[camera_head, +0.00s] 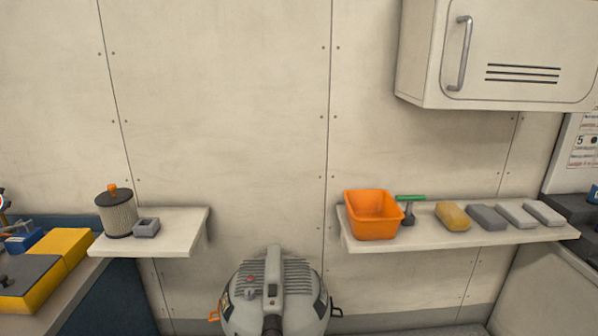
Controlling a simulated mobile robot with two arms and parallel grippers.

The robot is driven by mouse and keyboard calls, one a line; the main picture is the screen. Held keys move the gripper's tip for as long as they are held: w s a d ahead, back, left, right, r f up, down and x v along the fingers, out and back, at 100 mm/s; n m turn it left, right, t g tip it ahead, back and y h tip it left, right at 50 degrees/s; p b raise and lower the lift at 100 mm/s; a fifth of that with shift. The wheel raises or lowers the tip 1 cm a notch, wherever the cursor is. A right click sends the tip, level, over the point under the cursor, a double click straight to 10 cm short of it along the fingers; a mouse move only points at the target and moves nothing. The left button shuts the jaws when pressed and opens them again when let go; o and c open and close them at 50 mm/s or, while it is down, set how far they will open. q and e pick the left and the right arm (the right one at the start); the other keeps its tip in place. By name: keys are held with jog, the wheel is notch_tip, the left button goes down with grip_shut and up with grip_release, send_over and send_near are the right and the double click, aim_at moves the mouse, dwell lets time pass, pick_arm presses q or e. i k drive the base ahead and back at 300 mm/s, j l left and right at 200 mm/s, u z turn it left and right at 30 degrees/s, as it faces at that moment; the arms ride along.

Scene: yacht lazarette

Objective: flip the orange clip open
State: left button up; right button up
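A small orange clip (214,316) sticks out from the left side of a grey rounded vacuum-like machine (290,290) at the bottom middle of the head view. It is small, and I cannot tell whether it is shut or open. A dark clip (336,312) of similar shape sticks out on the machine's right side. The machine has a ribbed top, a grey handle (273,280) and a red button (251,279). Its lower part is cut off by the frame. Neither of my grippers is in view.
A left shelf (180,239) holds a pleated filter (117,214) and a small grey block (146,228). A right shelf (400,243) holds an orange bin (373,214), a green-topped tool (410,205) and several sponge-like blocks. A white cabinet (420,60) hangs above.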

aim_at(211, 320)
jog(key=j+z, duration=0.15)
jog(key=j, duration=0.55)
jog(key=k+j+z, duration=0.1)
jog(key=j, duration=0.55)
jog(key=k+j+z, duration=0.15)
jog(key=j, duration=0.55)
